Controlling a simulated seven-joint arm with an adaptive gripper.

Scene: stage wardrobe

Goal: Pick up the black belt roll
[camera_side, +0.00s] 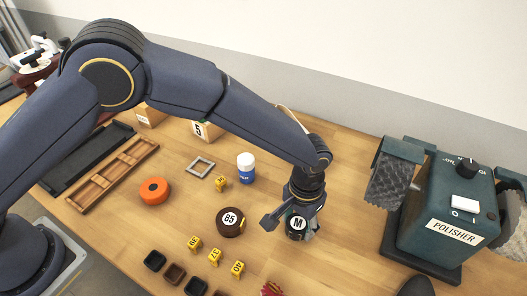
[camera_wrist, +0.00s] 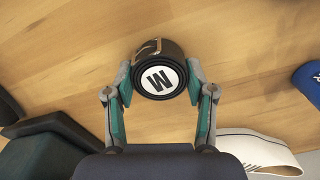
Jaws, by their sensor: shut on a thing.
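I cannot tell whether the roll touches the table. A brown roll marked "85" (camera_side: 231,221) lies to its left in the side view.
A green polisher (camera_side: 440,225) with a brush wheel stands close on the right. An orange roll (camera_side: 154,190), a white and blue bottle (camera_side: 246,168) and yellow number markers (camera_side: 215,257) are to the left. Small dark trays (camera_side: 154,261) line the front.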

